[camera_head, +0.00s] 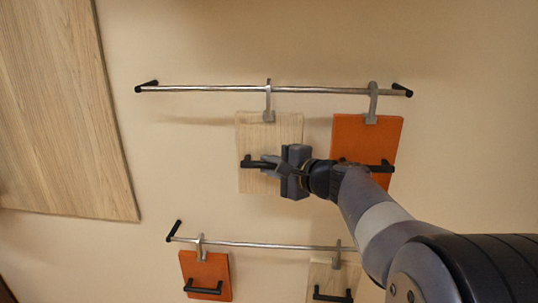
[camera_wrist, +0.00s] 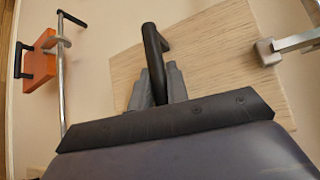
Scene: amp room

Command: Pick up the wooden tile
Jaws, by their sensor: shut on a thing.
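The wooden tile (camera_head: 284,130) is a pale wood-grain board hanging from a metal hook (camera_head: 268,103) on the upper rail, left of an orange tile. A black bar handle (camera_head: 250,162) is fixed across its front. My gripper (camera_head: 272,166) is at the tile's front, shut on the handle, and hides its right part. In the wrist view the wooden tile (camera_wrist: 215,60) fills the upper middle. Its handle (camera_wrist: 153,50) runs down between the fingers of my gripper (camera_wrist: 160,85). The tile's hook (camera_wrist: 285,45) shows at the right edge.
An orange tile (camera_head: 350,137) hangs just right, partly behind my arm. The upper rail (camera_head: 200,88) crosses above. A lower rail (camera_head: 270,245) holds another orange tile (camera_head: 192,268) and another wooden tile (camera_head: 322,275). A large wood panel (camera_head: 60,110) stands at the left.

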